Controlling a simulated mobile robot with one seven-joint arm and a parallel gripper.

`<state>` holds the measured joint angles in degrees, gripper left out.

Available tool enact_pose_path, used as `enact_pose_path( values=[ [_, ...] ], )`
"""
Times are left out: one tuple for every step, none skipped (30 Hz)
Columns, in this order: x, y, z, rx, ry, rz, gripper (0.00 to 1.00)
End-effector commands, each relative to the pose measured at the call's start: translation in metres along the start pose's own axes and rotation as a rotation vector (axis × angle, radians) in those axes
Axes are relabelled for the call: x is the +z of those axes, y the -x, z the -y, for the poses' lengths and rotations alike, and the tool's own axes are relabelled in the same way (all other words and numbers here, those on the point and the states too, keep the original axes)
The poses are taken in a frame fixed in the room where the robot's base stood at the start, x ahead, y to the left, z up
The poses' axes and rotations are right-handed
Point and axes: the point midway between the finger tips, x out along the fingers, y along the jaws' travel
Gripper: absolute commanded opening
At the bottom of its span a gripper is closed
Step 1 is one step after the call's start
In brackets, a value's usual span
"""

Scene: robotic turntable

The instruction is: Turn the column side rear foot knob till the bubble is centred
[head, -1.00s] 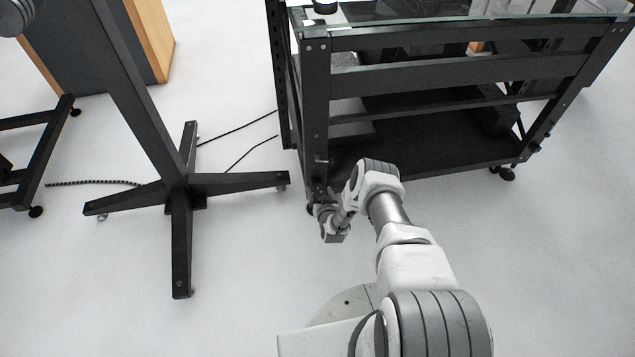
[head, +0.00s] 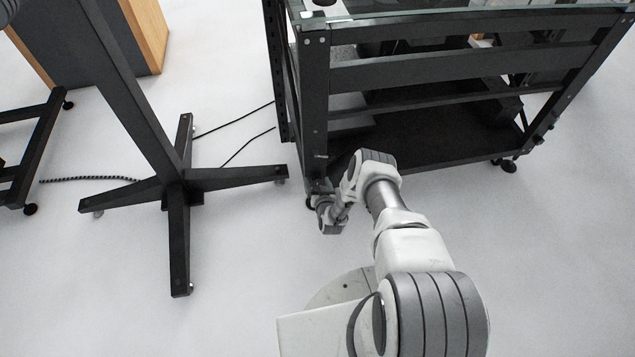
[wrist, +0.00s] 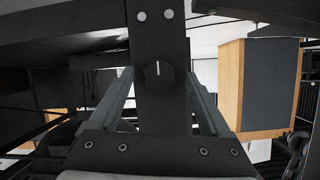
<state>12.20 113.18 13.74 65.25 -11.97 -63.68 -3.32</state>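A dark hexagonal knob (wrist: 158,74) with a white line on it shows in the wrist view, in front of a dark upright post (wrist: 157,112). My gripper (wrist: 158,80) is open, with one finger to the left and one to the right of the knob. I cannot tell whether either finger touches it. In the head view my wrist (head: 332,214) is low at the near left leg of the black cart (head: 314,110), and the knob is hidden there. I cannot make out the bubble in either view.
A black stand (head: 176,190) with crossed feet stands left of the cart. Thin cables (head: 240,122) lie on the floor between them. A wood-edged grey cabinet (head: 145,35) is behind. The pale floor (head: 230,270) is clear in front of the stand.

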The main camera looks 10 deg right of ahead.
Motion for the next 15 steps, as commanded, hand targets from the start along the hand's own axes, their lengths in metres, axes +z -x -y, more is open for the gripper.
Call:
enact_pose_path(
  values=[
    [0.0, 0.0, 0.0, 0.0, 0.0, 0.0, 0.72],
    [-0.0001, 0.0, 0.0, 0.0, 0.0, 0.0, 0.67],
    [-0.0001, 0.0, 0.0, 0.0, 0.0, 0.0, 0.6],
    [-0.0001, 0.0, 0.0, 0.0, 0.0, 0.0, 0.54],
    [-0.0001, 0.0, 0.0, 0.0, 0.0, 0.0, 0.49],
    [-0.0001, 0.0, 0.0, 0.0, 0.0, 0.0, 0.42],
    [-0.0001, 0.0, 0.0, 0.0, 0.0, 0.0, 0.36],
    [-0.0001, 0.0, 0.0, 0.0, 0.0, 0.0, 0.31],
    [-0.0001, 0.0, 0.0, 0.0, 0.0, 0.0, 0.24],
    [-0.0002, -0.0001, 0.0, 0.0, 0.0, 0.0, 0.18],
    [-0.0002, -0.0001, 0.0001, 0.0, 0.0, 0.0, 0.13],
    [-0.0002, -0.0001, 0.0001, 0.0, 0.0, 0.0, 0.06],
    [-0.0002, -0.0001, 0.0001, 0.0, 0.0, 0.0, 0.0],
    [-0.0002, -0.0001, 0.0001, 0.0, 0.0, 0.0, 0.0],
    [-0.0002, -0.0001, 0.0001, 0.0, 0.0, 0.0, 0.0]
  ],
)
